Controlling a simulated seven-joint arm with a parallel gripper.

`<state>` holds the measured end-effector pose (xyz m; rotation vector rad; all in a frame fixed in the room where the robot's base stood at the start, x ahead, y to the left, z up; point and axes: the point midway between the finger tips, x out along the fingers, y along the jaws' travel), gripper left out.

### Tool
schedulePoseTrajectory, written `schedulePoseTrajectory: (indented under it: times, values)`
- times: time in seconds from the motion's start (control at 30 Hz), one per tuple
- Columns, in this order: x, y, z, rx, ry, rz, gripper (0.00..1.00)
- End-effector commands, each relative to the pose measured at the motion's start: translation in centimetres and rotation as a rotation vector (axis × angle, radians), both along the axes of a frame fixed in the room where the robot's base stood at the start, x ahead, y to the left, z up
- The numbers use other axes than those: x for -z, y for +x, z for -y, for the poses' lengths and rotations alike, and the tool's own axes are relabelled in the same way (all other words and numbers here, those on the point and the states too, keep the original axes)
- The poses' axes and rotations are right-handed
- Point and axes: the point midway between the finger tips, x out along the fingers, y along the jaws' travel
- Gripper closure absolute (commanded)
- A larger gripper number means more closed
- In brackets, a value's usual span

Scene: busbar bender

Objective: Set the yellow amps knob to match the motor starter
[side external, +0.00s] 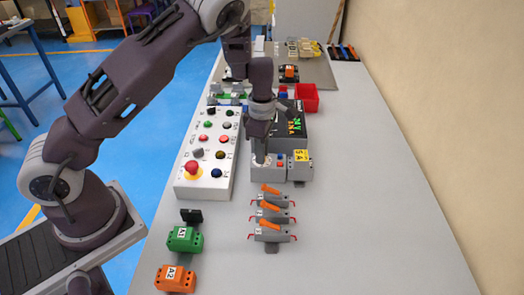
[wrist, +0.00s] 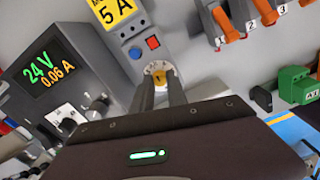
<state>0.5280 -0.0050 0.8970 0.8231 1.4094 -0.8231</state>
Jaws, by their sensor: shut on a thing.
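The motor starter (wrist: 135,28) is a grey unit with a yellow label reading 5 A (wrist: 114,10), a blue button and a red button. Below the buttons is a pale round dial with the small yellow amps knob (wrist: 160,78) at its middle. My gripper (wrist: 163,84) is shut on the yellow knob, with one finger on each side of it. The fingers hide part of the dial, and I cannot read its setting. In the side view my gripper (side external: 260,160) points down onto the motor starter (side external: 270,174), and the knob is hidden there.
A power supply (wrist: 50,70) reading 24 V and 0.06 A stands close beside the starter. A button panel (side external: 207,165) lies to the left. Orange-levered switches (side external: 270,218), a green block (side external: 185,240) and an orange block (side external: 175,279) sit nearer. The table's right side is clear.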

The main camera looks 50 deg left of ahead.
Motion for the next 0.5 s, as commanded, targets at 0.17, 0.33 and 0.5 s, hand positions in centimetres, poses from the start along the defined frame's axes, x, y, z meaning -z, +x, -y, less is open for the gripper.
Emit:
schedulePoseTrajectory:
  times: [0.17,0.33,0.5]
  values:
    - [-0.04,0.02,-0.08,0.054,0.0,0.001,1.0]
    - [-0.06,0.02,-0.08,0.168,0.0,0.001,1.0]
    - [-0.06,0.01,-0.06,0.323,-0.001,0.0,1.0]
